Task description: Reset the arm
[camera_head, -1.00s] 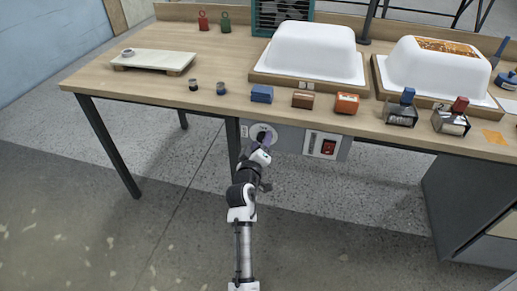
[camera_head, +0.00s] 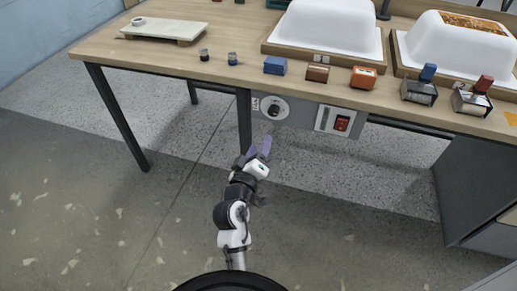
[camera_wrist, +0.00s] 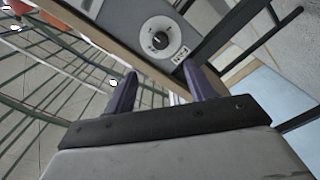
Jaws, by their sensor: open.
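My arm reaches up from the bottom of the head view. My gripper (camera_head: 259,150) is open and empty, with two purple fingers in free space below and in front of the table's front edge. In the wrist view the two fingers (camera_wrist: 160,90) stand apart with nothing between them. A round dial with a black knob (camera_head: 271,108) is on the panel under the table edge, just beyond the fingertips and apart from them. The dial also shows in the wrist view (camera_wrist: 160,40).
The wooden table (camera_head: 160,57) carries white tub shells (camera_head: 330,32), several small blocks and stampers near its front edge, and a pale board (camera_head: 163,30). A red switch (camera_head: 342,122) is right of the dial. A grey cabinet (camera_head: 478,185) stands at right. Floor on the left is clear.

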